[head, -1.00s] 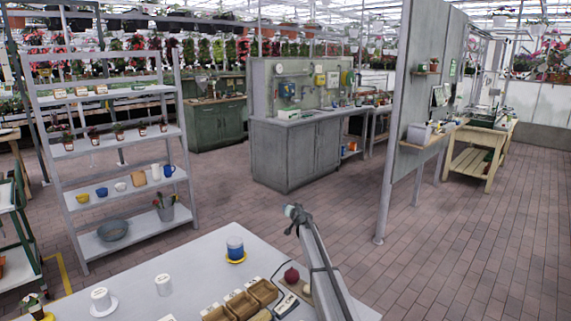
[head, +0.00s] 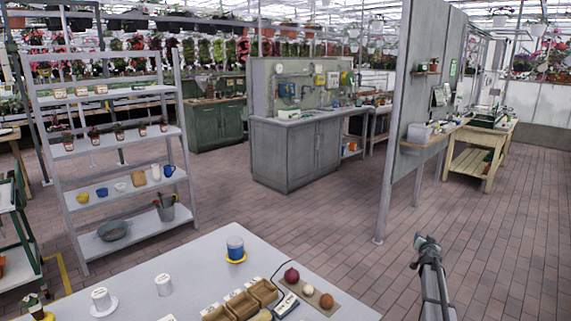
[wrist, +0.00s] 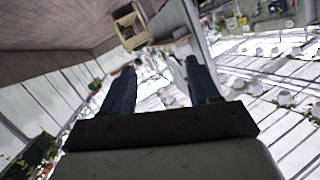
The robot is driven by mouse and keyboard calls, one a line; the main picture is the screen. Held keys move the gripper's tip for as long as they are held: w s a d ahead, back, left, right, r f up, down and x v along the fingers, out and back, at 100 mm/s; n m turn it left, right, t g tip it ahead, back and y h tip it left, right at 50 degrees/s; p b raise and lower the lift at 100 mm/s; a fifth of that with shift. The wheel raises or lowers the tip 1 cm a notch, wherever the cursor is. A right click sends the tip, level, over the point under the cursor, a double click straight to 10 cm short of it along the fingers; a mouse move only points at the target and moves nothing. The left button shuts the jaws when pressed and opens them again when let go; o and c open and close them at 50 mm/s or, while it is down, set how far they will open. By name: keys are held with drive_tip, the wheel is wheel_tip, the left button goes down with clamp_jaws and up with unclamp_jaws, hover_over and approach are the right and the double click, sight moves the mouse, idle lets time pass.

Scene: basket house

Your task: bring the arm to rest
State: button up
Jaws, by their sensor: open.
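My arm rises at the lower right of the head view, beyond the right side of the white table (head: 200,262), with its upper end near the floor bricks in the picture. In the wrist view my gripper (wrist: 160,85) shows two dark fingers spread apart with nothing between them. It is open and empty. Beyond the fingers the wrist view shows the glasshouse roof, a wall and a wooden bench, tilted.
A shelf rack (head: 115,190) stands at left. The brick floor at right is clear.

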drive_tip(key=s+d+f+m+g+h, duration=0.1)
drive_tip(key=s+d+f, duration=0.2)
drive_tip(key=s, duration=0.3)
drive_tip(key=s+d+f, duration=0.3)
drive_tip(key=s, duration=0.2)
drive_tip(key=s+a+f+g+y, duration=0.3)
drive_tip(key=s+a+f+g, duration=0.1)
drive_tip(key=s+a+f, duration=1.15)
drive_tip(key=s+a+f+g+y, duration=0.35)
drive_tip(key=s+a+f, duration=0.8)
drive_tip(key=a, duration=0.65)
drive_tip(key=s+a+f+n+g, duration=0.1)
drive_tip(key=s+a+g, duration=0.3)
drive_tip(key=s, duration=0.8)
drive_tip(key=s+a+f+n+g, duration=0.2)
drive_tip(key=s+a+n+g, duration=0.2)
drive_tip(key=s, duration=0.9)
drive_tip(key=s+a+f+n+g, duration=0.1)
drive_tip(key=s+a+n+g, duration=0.2)
drive_tip(key=s, duration=0.9)
drive_tip(key=a+g, duration=0.1)
drive_tip(key=a, duration=0.2)
drive_tip(key=shift+s+a+f, duration=0.35)
drive_tip(key=shift+s, duration=0.05)
